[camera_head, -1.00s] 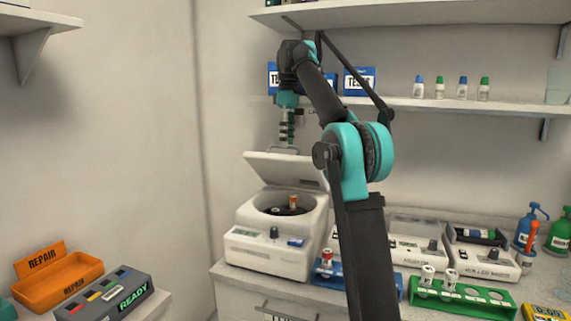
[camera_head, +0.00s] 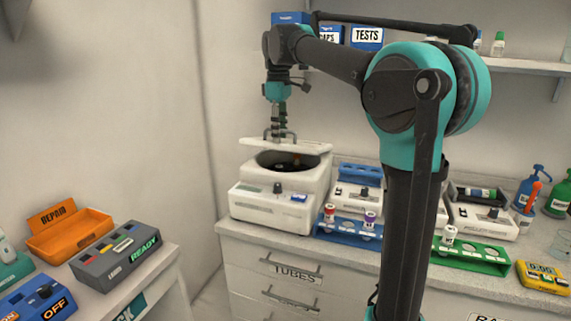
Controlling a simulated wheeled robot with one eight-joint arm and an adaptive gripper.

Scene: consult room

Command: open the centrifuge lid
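The white centrifuge (camera_head: 272,207) stands on the counter at the back left. Its lid (camera_head: 310,147) is partly raised and shows almost edge-on. The dark chamber (camera_head: 268,161) shows below it, with a dim orange-brown tube (camera_head: 296,161) inside. A thin grey handle (camera_head: 292,135) rises from the lid. My gripper (camera_head: 275,136) points down from above and its tips overlap the handle. They are too small to tell whether they hold it or are open or shut.
A blue rack (camera_head: 347,232) with tubes stands right of the centrifuge, near other white devices (camera_head: 358,190). A green rack (camera_head: 470,254) is farther right. An orange repair tray (camera_head: 70,235) and a grey ready box (camera_head: 115,253) occupy the left table. A shelf (camera_head: 500,66) hangs above.

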